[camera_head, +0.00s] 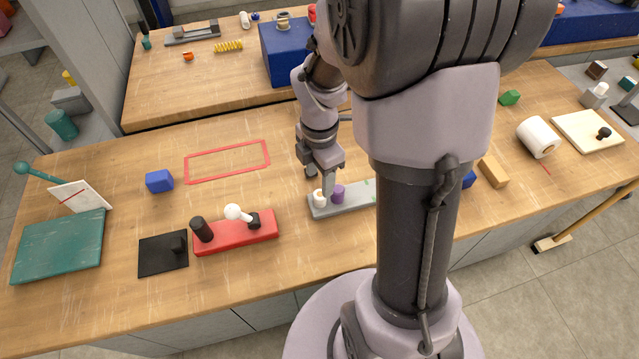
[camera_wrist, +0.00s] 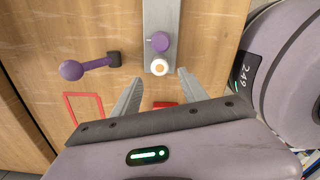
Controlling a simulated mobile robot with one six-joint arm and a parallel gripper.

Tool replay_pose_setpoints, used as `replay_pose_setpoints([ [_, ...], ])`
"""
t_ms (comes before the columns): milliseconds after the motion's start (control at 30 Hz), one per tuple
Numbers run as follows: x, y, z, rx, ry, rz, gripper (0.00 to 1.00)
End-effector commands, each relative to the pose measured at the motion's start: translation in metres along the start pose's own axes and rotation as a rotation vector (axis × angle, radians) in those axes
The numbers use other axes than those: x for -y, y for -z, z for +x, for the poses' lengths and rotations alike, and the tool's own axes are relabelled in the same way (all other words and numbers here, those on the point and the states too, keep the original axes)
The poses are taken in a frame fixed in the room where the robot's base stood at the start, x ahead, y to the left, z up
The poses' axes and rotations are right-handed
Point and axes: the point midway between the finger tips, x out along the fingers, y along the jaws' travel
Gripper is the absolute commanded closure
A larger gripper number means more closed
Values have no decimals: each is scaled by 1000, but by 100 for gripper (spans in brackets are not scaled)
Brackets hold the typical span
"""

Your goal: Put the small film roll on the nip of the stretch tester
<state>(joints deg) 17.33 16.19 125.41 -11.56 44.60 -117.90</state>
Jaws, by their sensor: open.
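A small white roll with a tan core (camera_head: 319,198) stands at the left end of a long grey bar (camera_head: 350,201), beside a purple cylinder (camera_head: 338,192). In the wrist view the small roll (camera_wrist: 160,66) sits near the bar's end, with the purple cylinder (camera_wrist: 159,42) above it in the picture. My gripper (camera_wrist: 160,74) is open and empty, its fingertips to either side of the roll's line in the wrist view. In the head view my gripper (camera_head: 326,187) is close over the roll. I cannot tell which device is the stretch tester.
A red base (camera_head: 262,232) with a black post and white-knobbed lever stands left of the bar. A purple-knobbed lever (camera_wrist: 72,69) is beside the bar. A larger white roll (camera_head: 537,138) lies at right. A blue block (camera_head: 159,181) and red outline (camera_head: 227,147) are farther left.

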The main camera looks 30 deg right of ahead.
Motion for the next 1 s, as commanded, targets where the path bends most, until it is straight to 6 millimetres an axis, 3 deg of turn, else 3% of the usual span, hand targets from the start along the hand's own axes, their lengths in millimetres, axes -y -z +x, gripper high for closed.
replay_pose_setpoints([
  [33,0,0,-18,1,-3,1,49],
  [233,0,1,-46,1,-4,8,49],
  [300,2,9,-62,-1,-34,102,49],
  [367,8,26,-87,-17,-91,295,49],
  [500,46,82,-153,-182,-234,968,49],
  [600,78,114,-180,-366,-253,1398,49],
  [700,102,133,-193,-520,-215,1694,49],
  [800,114,142,-197,-599,-176,1841,49],
  [1000,116,144,-198,-616,-163,1881,49],
])
